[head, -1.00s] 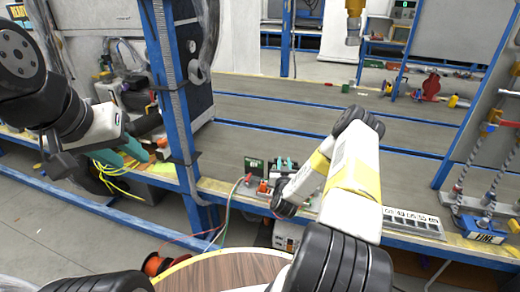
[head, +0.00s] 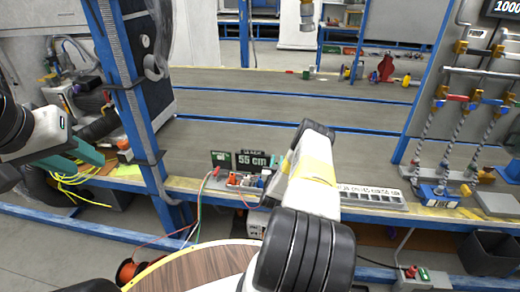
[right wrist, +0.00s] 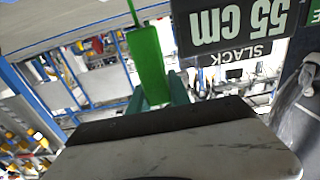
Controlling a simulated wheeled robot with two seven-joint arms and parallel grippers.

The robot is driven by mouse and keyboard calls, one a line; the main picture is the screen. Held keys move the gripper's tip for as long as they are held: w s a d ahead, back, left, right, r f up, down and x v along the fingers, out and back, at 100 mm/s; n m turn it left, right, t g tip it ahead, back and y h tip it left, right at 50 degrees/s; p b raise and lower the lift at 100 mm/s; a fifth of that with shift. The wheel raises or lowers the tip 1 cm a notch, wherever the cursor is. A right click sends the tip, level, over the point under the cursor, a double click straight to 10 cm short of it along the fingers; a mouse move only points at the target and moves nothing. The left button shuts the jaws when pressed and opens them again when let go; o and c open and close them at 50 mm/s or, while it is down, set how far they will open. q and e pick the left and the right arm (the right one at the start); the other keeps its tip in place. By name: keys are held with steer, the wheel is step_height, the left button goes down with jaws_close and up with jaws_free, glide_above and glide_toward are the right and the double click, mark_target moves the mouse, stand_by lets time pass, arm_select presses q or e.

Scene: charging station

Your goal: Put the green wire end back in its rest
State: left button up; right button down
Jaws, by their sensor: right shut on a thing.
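The green wire end (right wrist: 149,66) is a green block held between the teal fingers of my right gripper (right wrist: 158,92) in the right wrist view. In the head view my right forearm hides most of that gripper and the wire end. A green wire (head: 198,212) hangs over the bench's front edge beside a red one. I cannot make out the rest for the green end. My left gripper (head: 75,158) is at the far left in the head view, teal fingers apart and nothing seen between them.
A green panel (head: 221,159) and small red and blue parts are close by. A blue post (head: 130,95) stands left.

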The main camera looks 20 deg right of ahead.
steer(key=shift+f, duration=2.85)
steer(key=shift+f, duration=2.1)
steer(key=c, duration=1.1)
jaws_free()
steer(key=shift+c, duration=0.2)
steer(key=shift+s+a, duration=0.1)
steer(key=v, duration=0.7)
steer(key=shift+s+a, duration=0.15)
steer(key=shift+s, duration=0.15)
